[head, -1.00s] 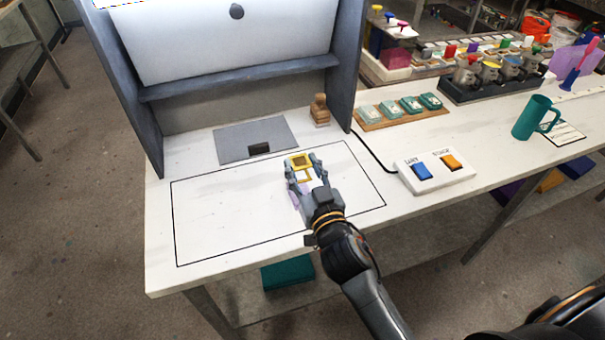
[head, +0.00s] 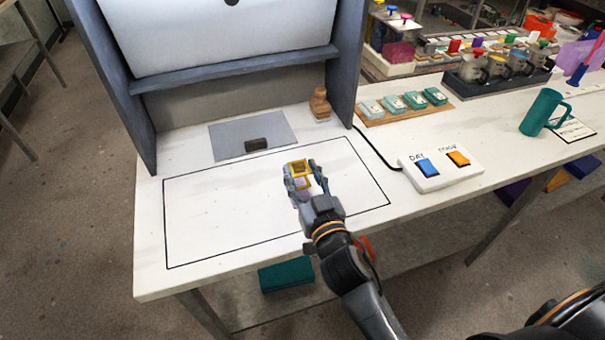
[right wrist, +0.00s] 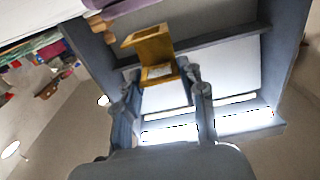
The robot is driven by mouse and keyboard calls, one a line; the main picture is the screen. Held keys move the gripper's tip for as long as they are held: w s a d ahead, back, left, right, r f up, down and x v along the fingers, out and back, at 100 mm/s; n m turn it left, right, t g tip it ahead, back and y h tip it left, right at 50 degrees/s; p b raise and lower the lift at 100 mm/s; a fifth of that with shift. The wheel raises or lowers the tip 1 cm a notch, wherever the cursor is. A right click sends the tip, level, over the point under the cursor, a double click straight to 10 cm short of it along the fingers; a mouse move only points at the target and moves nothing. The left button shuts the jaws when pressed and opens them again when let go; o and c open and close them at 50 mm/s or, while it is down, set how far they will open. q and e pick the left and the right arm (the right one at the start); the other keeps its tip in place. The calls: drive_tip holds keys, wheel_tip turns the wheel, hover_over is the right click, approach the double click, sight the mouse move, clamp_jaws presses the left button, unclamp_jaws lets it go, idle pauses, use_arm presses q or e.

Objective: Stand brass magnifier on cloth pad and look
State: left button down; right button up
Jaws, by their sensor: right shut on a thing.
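The brass magnifier (head: 299,168) is a small yellow folding frame. My right gripper (head: 306,178) is shut on it above the marked white bench area. In the right wrist view the magnifier (right wrist: 153,55) stands beyond the fingertips of my gripper (right wrist: 163,88), with its square frames at an angle to each other. A lavender patch, likely the cloth pad (head: 303,189), shows partly behind my gripper; a purple edge (right wrist: 125,12) also shows at the top of the right wrist view. I cannot tell whether the magnifier touches the pad. My left gripper is not in view.
A grey booth (head: 353,65) stands behind the outlined area, with a grey plate (head: 225,142) and a wooden figure (head: 320,104) in front. A switch box (head: 440,170), a teal-block tray (head: 400,112) and a teal mug (head: 541,112) are on the right. The outlined area's left is clear.

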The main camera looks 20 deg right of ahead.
drive_tip(key=o, duration=1)
drive_tip(key=shift+f, duration=0.35)
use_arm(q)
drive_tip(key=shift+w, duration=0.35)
use_arm(e)
drive_tip(key=shift+o, duration=0.9)
drive_tip(key=shift+f, duration=0.15)
drive_tip(key=shift+r+p, duration=0.5)
drive_tip(key=shift+r, duration=0.1)
drive_tip(key=shift+s+f, duration=0.1)
drive_tip(key=shift+s, duration=0.1)
drive_tip(key=s+b, duration=0.3)
drive_tip(key=s, duration=0.7)
drive_tip(key=shift+s+d, duration=0.1)
drive_tip(key=shift+d, duration=0.05)
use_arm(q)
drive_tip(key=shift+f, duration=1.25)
use_arm(e)
drive_tip(key=shift+s+r, duration=0.3)
drive_tip(key=shift+s, duration=0.25)
